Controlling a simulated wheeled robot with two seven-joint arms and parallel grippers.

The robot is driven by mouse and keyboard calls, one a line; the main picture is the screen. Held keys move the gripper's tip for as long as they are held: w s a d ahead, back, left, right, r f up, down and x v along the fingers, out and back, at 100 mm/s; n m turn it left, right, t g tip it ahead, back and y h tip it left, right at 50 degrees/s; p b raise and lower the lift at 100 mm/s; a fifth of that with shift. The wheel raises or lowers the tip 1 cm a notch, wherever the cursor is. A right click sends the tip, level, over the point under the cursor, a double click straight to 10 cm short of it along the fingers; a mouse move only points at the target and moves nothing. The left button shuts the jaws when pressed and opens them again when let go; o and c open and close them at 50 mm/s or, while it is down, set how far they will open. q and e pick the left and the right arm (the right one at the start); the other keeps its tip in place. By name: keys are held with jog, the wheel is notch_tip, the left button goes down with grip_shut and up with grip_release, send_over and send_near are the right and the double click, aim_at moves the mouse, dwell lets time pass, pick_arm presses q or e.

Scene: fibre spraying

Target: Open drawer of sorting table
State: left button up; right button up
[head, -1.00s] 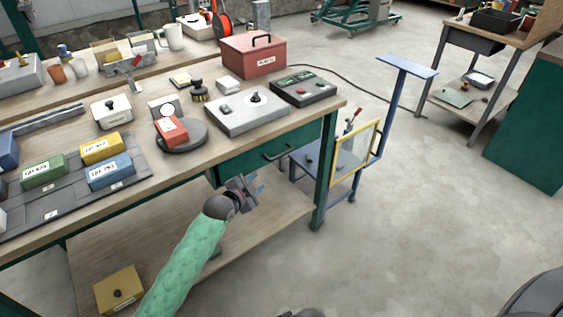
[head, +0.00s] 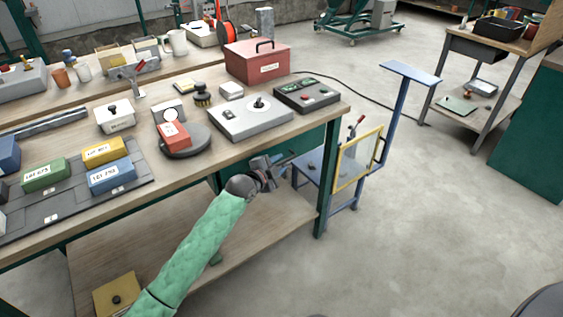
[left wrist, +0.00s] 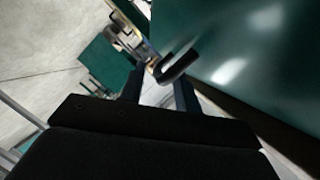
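The sorting table (head: 300,128) has a wooden top and a dark green drawer (head: 312,143) under its right part. The drawer looks shut. My left gripper (head: 280,162) is in front of the drawer front and largely hides the dark bar handle in the head view. In the left wrist view, the handle (left wrist: 178,66) stands out from the green drawer front (left wrist: 245,55). The two fingers of my left gripper (left wrist: 158,88) are apart, with the handle just beyond their tips, nearer the right finger. Contact cannot be told. My right gripper is not in view.
A blue cart (head: 385,140) with a yellow-framed panel (head: 357,160) stands close right of the table. A red box (head: 256,65), a grey control box (head: 250,117) and colored labelled boxes stand on the top. A lower shelf (head: 240,220) lies beneath. The floor in front is clear.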

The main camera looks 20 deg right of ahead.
pick_arm(q)
jog(key=shift+x, duration=0.95)
grip_shut()
jog(key=shift+s+d, duration=0.1)
jog(key=shift+s, duration=0.05)
